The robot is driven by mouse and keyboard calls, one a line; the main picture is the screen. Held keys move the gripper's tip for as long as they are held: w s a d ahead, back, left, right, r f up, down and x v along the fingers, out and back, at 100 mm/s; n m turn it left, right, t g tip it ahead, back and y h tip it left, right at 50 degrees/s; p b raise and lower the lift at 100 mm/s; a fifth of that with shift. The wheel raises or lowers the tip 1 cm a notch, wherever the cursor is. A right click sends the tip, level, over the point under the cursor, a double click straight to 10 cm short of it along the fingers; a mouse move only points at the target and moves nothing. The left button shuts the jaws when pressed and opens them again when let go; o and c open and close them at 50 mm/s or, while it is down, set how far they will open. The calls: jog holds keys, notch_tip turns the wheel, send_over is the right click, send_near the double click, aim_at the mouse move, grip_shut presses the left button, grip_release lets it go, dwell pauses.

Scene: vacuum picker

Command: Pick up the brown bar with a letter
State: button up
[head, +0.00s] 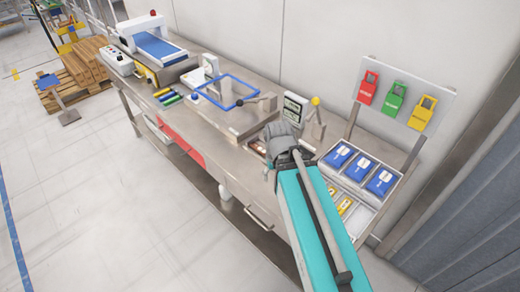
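My gripper (270,172) is at the end of my teal arm, over the right part of the steel workbench in the head view. It is seen from behind and above, so its fingers are mostly hidden and I cannot tell whether they are open or shut. Small brown items (259,149) show just left of my gripper, low on the bench and partly covered by it. They are too small for me to make out a letter or to tell which is the brown bar.
The workbench (213,141) carries a blue frame (231,91), a small display (293,108) and a blue-belted conveyor (160,48). Blue packs (381,181) lie in a tray at right, below red, green and yellow holders (395,97) on a board.

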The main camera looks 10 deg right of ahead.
jog(key=w+a+r+n+p, duration=0.1)
jog(key=w+n, duration=0.5)
jog(key=w, duration=2)
jog(key=shift+r+n+p, duration=0.4)
jog(key=shift+r+p, duration=0.05)
jog(key=shift+r, duration=0.05)
jog(key=shift+w+f, duration=0.1)
jog(key=shift+f, duration=0.05)
jog(key=b, duration=0.9)
send_over(258, 147)
notch_tip(258, 147, down, 8)
jog(key=shift+a+f, duration=0.1)
jog(key=shift+f, duration=0.1)
jog(key=shift+w+f+b, duration=0.1)
jog(key=shift+f+b, duration=2.35)
jog(key=shift+f, duration=0.15)
